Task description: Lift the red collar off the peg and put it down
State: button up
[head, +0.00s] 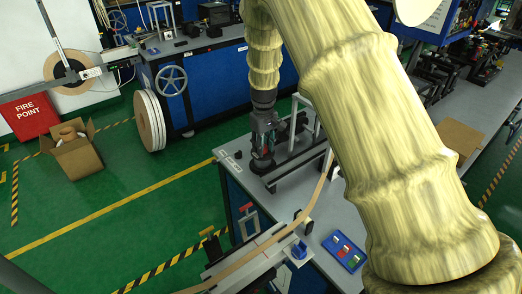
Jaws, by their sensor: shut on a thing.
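My gripper (263,150) points straight down over a dark mount (262,166) at the far left corner of the grey bench. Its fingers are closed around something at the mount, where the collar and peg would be.
My arm covers much of the right side. A red-handled clamp (246,208) and a blue tray (343,250) with small coloured parts are nearer.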

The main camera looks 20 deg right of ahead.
jog(key=shift+s+f, duration=0.1)
notch_tip(320, 180, up, 10)
jog(key=b, duration=0.2)
jog(key=shift+b, duration=0.35)
dwell(0.3)
